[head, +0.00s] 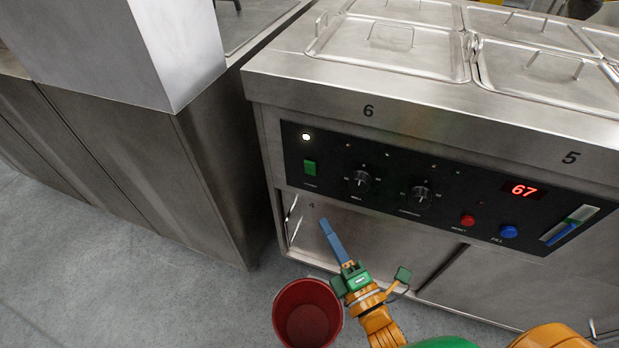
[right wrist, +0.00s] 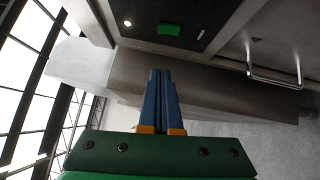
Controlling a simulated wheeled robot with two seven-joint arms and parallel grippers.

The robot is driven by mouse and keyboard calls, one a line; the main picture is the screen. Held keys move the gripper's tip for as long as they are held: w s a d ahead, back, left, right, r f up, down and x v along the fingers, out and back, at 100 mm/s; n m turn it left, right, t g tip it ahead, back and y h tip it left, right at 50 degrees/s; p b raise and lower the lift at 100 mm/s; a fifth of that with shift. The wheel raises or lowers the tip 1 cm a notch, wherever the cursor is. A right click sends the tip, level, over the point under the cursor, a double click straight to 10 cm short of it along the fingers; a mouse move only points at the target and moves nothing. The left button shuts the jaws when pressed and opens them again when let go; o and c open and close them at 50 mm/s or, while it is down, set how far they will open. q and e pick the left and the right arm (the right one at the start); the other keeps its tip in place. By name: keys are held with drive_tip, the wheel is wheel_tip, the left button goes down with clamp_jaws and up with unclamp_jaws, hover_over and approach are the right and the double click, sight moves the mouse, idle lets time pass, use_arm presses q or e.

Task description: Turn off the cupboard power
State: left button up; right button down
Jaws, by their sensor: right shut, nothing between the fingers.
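The cupboard's black control panel (head: 446,182) faces me below the steel counter. At its left end is a green switch (head: 309,167), under a lit white lamp (head: 306,137). Two black knobs, a left one (head: 361,181) and a right one (head: 420,195), sit to its right; their labels are too small to read surely. My right gripper (head: 325,224) is shut and empty, below the green switch and apart from it, in front of the cupboard's lower front. In the right wrist view its blue fingers (right wrist: 160,74) are together, with the green switch (right wrist: 170,29) beyond. My left gripper is not in view.
A red button (head: 467,221), a blue button (head: 508,231) and a red "67" display (head: 523,189) are farther right. Lidded pans (head: 390,45) cover the top. A red bucket (head: 307,315) stands on the floor beside my right gripper. A steel cabinet (head: 215,165) stands left.

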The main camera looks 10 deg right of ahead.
approach(307, 165)
drive_tip(key=w+a, duration=0.3)
drive_tip(key=a, duration=0.1)
drive_tip(key=w+d, duration=0.2)
drive_tip(key=w, duration=0.1)
drive_tip(key=shift+d+r, duration=0.1)
drive_tip(key=shift+d, duration=0.2)
drive_tip(key=shift+w+d+r, duration=0.15)
drive_tip(key=shift+w+r, duration=0.05)
drive_tip(key=shift+w, duration=0.05)
drive_tip(key=shift+s, duration=0.1)
